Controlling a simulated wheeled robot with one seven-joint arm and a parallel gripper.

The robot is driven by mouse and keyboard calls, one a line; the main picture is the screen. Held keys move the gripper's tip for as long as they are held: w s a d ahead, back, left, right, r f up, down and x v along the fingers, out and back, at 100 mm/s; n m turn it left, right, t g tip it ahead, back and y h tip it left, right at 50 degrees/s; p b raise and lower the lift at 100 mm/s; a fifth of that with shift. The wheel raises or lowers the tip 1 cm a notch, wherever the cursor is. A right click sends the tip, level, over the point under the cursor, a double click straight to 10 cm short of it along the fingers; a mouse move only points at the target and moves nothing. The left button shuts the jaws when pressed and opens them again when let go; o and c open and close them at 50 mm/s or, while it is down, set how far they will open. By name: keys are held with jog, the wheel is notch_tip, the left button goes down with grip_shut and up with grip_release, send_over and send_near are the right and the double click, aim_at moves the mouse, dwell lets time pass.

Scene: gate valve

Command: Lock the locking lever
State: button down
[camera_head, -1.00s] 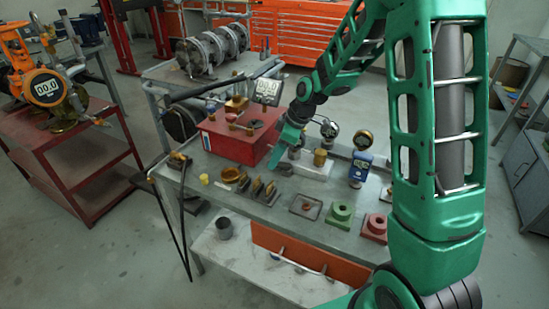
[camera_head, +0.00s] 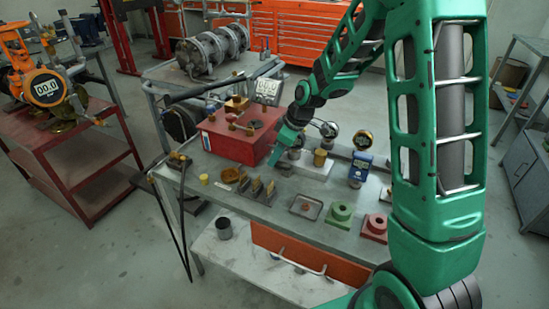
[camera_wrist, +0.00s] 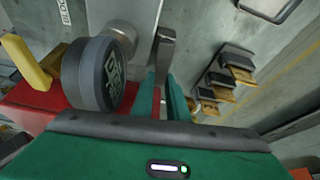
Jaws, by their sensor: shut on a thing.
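The locking lever appears to be the narrow grey metal bar (camera_wrist: 165,48) in the wrist view, with its lower part between my fingers. My gripper (camera_wrist: 168,95) has its two green fingers close together around the bar and is shut on it. In the head view my gripper (camera_head: 274,158) is low over the workbench, just right of the red box (camera_head: 225,143). The lever cannot be made out there, and my fingers hide part of it in the wrist view.
Several dark blocks with brass pieces (camera_wrist: 228,75) lie to the right. On the bench (camera_head: 235,200) are a blue gauge (camera_head: 359,167), a green block (camera_head: 340,215) and a tray (camera_head: 305,208).

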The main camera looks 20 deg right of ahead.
aim_at(287, 164)
jog(key=c, duration=1.7)
grip_release()
jog(key=v, duration=1)
jog(key=shift+d+r, duration=0.2)
jog(key=shift+r, duration=0.1)
